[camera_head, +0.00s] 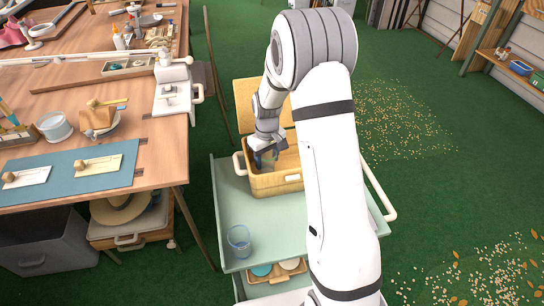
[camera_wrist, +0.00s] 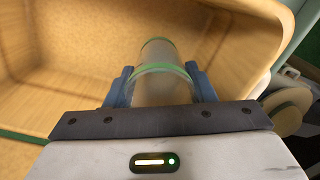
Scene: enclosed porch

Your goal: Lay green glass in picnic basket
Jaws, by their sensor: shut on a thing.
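The green glass (camera_wrist: 160,86) is a clear tumbler with green bands. In the wrist view it lies between the two blue fingers of my gripper (camera_wrist: 161,88), which is shut on it. Beyond it are the tan inner walls of the picnic basket (camera_wrist: 225,45). In the head view the yellow-tan picnic basket (camera_head: 275,182) stands on the pale green cart with its lid raised at the back. My gripper (camera_head: 265,160) is at the basket's left part, inside its opening. The glass is mostly hidden there by my gripper. I cannot tell whether the glass touches the basket floor.
The pale green cart top (camera_head: 230,205) is bare left of the basket. A blue glass (camera_head: 240,241) stands near its front left corner. A lower shelf holds a tray with dishes (camera_head: 276,270). A cluttered wooden table (camera_head: 160,150) stands to the left.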

